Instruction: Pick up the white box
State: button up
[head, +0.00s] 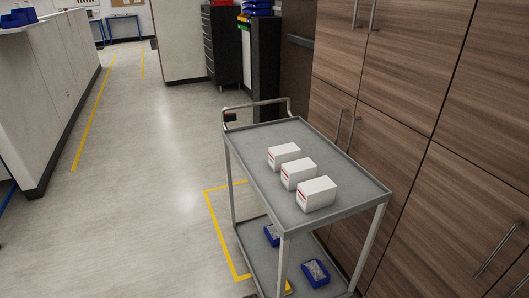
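Three white boxes with red marks on their left ends stand in a row on the top shelf of a grey cart (255,148). The far white box (284,155) is nearest the cart's handle. The middle white box (299,174) is just in front of it. The near white box (317,194) is closest to the cart's front corner. The picture does not show which one the task means. My gripper is not in view.
The cart's lower shelf holds blue bins (315,273). Wooden cabinets (400,140) stand close along the cart's right side. Yellow floor tape (222,236) runs by its left side. Open floor (150,170) lies to the left, up to a white counter (50,90).

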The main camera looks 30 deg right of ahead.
aim_at(277, 154)
jog(key=u, duration=0.85)
jog(key=i, duration=0.95)
jog(key=u, duration=0.6)
